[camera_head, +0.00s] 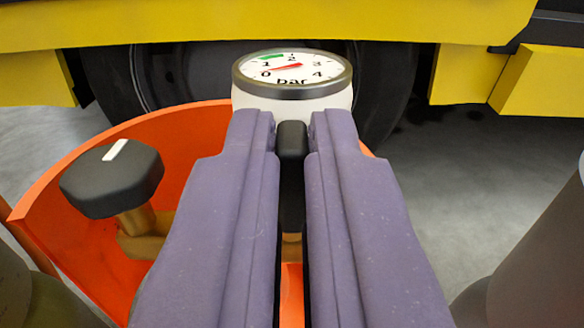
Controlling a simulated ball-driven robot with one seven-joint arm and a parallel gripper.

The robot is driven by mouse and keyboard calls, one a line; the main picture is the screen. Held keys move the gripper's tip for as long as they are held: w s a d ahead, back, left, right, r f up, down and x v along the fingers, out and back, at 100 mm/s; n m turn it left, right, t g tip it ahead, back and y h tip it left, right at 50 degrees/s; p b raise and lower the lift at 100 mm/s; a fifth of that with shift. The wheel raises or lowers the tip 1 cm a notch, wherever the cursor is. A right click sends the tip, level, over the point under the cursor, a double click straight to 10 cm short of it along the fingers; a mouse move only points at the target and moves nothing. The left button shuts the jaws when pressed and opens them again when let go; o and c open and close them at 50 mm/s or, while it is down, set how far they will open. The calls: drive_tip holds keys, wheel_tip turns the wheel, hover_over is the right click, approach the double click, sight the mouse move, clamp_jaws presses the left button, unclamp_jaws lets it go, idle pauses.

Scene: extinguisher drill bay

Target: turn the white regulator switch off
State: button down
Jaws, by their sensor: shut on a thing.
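The white regulator (247,101) stands upright at top centre, with a round dial marked 0 to 4 bar, a red needle and a dark rim. A black switch (291,138) sticks out from its near side towards me. My gripper (291,122) reaches in from below, and its two purple fingers are shut on the black switch, one on each side. The fingers hide the sides of the switch and much of the regulator's lower body.
A black many-sided knob (112,178) with a white mark stands on a brass stem just left of my fingers. An orange curved wall (60,190) surrounds this area. Behind is a yellow vehicle (400,22) with a dark wheel (392,85). Grey floor (490,175) is open at right.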

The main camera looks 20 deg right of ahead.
drive_tip(key=shift+m, duration=0.3)
drive_tip(key=shift+s+d+f+m, duration=0.1)
drive_tip(key=shift+d+f+m, duration=0.15)
drive_tip(key=shift+m, duration=2.6)
drive_tip(key=shift+s+d+f+m, duration=0.1)
drive_tip(key=shift+d+f+m, duration=0.1)
drive_tip(key=shift+m, duration=2.7)
drive_tip(key=shift+d+f+m, duration=0.2)
drive_tip(key=shift+f+m, duration=0.05)
drive_tip(key=shift+m, duration=2.6)
drive_tip(key=c, duration=1.2)
unclamp_jaws()
